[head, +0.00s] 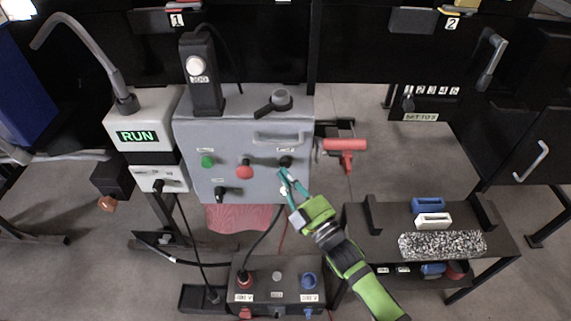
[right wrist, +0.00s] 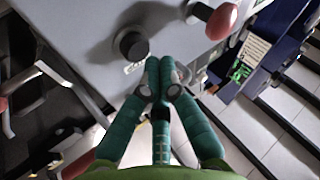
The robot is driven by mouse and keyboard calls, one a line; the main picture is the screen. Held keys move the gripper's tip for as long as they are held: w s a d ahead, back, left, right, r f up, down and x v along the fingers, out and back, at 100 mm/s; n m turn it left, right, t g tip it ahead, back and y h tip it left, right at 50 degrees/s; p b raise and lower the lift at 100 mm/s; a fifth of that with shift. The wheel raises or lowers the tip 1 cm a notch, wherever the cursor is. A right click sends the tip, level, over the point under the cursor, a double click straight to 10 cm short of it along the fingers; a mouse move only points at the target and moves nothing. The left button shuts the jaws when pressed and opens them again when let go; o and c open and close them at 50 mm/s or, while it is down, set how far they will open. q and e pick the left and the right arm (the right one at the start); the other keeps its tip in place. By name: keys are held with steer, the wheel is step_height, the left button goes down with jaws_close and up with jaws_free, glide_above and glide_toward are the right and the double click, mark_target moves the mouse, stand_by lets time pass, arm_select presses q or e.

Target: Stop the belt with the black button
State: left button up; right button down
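The grey control box (head: 260,135) stands in the middle of the head view. On its front are a green button (head: 208,161), a red mushroom button (head: 244,170) and a black button (head: 286,161) at the right. My right gripper (head: 282,172) has its teal fingertips just below the black button, in front of the panel. In the right wrist view the black button (right wrist: 130,44) is a round black knob just beyond and left of the fingertips (right wrist: 163,64), which are together and hold nothing. A small gap seems to remain; contact cannot be told. My left gripper is not in view.
A display (head: 137,137) left of the box reads RUN in green. A red-handled tool (head: 345,145) is to the right. A box with plugs (head: 278,279) is below.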

steer(key=shift+w, duration=0.1)
steer(key=shift+w, duration=0.35)
steer(key=shift+w+b, duration=0.4)
steer(key=shift+w, duration=0.1)
stand_by(0.7)
steer(key=shift+s+r, duration=0.1)
steer(key=shift+s, duration=0.1)
steer(key=shift+s+p, duration=0.55)
steer(key=shift+s, duration=0.2)
